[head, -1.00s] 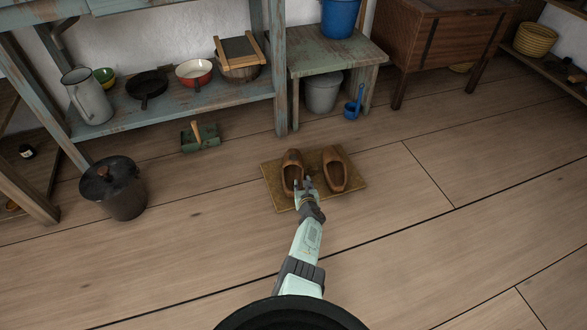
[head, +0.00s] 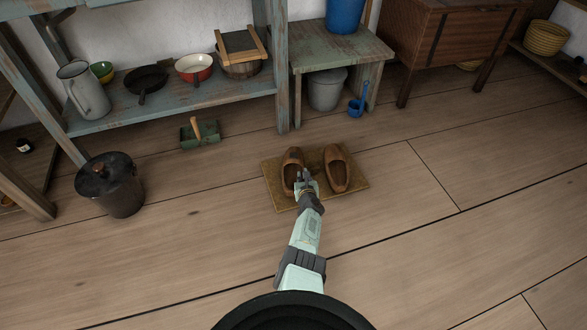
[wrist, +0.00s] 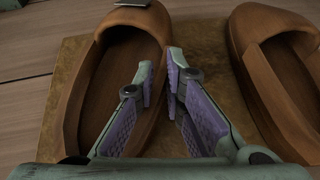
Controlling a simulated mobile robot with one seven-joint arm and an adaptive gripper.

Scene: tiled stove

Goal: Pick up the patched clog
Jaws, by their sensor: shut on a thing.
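Two brown wooden clogs sit side by side on a tan mat (head: 282,202). The left one, the patched clog (head: 292,160), has a small grey patch on its upper, seen at the top edge of the wrist view (wrist: 112,28). The plain clog (head: 337,172) is to its right; it also shows in the wrist view (wrist: 250,45). My gripper (wrist: 160,78) is shut on the patched clog's right side wall, one finger inside the opening and one outside. In the head view my gripper (head: 305,178) is at the clog's near right side. The clog appears to rest on the mat.
A dustpan with a brush (head: 200,133) lies on the floor behind left. A lidded dark bucket (head: 112,186) stands at left. A shelf (head: 180,105) with pots and a low bench (head: 335,52) stand behind. The floor to the right is clear.

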